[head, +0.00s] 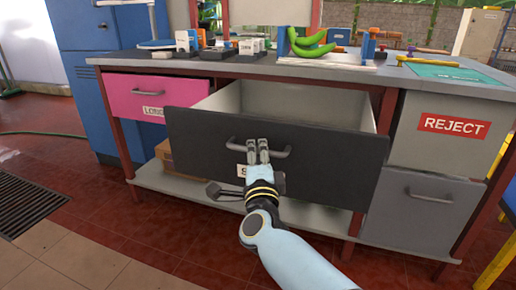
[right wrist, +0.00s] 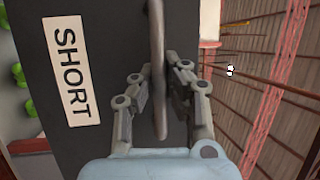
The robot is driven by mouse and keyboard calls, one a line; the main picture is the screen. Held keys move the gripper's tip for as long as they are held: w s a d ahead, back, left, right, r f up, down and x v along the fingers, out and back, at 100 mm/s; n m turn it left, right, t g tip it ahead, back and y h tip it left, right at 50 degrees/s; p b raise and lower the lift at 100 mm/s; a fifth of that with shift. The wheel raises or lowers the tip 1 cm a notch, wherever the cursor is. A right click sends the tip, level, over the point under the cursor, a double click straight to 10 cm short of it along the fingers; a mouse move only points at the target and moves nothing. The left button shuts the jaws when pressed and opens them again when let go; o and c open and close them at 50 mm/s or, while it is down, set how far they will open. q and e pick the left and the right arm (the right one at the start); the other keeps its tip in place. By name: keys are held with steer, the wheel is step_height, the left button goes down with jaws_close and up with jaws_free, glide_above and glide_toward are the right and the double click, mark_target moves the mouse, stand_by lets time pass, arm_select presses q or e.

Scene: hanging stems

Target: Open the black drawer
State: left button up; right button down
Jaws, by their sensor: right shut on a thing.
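The black drawer (head: 320,166) stands pulled out of the bench, and its pale empty inside shows behind the dark front. Its grey bar handle (head: 280,152) runs across the front. My right gripper (head: 258,150) is at the middle of this handle, its fingers closed around the bar. In the right wrist view the handle (right wrist: 158,60) passes between the two fingers of the gripper (right wrist: 160,85). A white label reading SHORT (right wrist: 70,78) is on the drawer front beside it. In the head view the gripper partly covers this label. My left gripper is not in view.
A pink drawer (head: 158,95) is shut at the left. A REJECT bin (head: 445,135) and a grey drawer (head: 415,215) are at the right. The tiled floor before the bench is open.

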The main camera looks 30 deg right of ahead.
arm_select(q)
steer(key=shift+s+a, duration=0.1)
arm_select(e)
steer(key=shift+s+a+f, duration=0.15)
steer(key=shift+s+a, duration=0.1)
